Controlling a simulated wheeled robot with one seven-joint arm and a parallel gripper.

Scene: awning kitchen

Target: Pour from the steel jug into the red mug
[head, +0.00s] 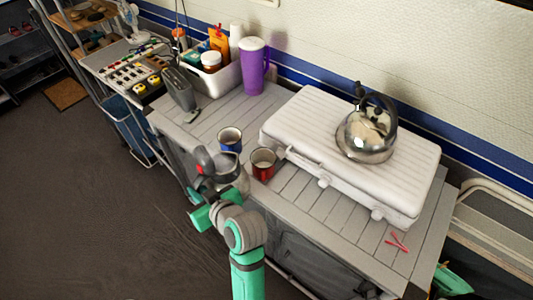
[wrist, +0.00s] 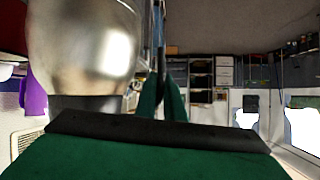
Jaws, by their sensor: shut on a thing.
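The steel jug (head: 236,177) is off the counter's front edge, held in my gripper (head: 215,196); its body also fills the upper left of the wrist view (wrist: 85,45). My gripper, with green fingers and a black pad in the wrist view (wrist: 160,132), is shut on the jug. The red mug (head: 263,166) stands upright on the counter, just right of the jug and close to it. My gripper and arm hide part of the jug. I cannot tell its exact tilt or see what is in it.
A blue mug (head: 230,139) stands behind the jug. A white closed camp stove or case (head: 305,118) bears a steel kettle (head: 366,132) to the right. A purple tumbler (head: 253,66) and a white bin (head: 219,81) stand at the back. Red tongs or sticks (head: 397,241) lie front right.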

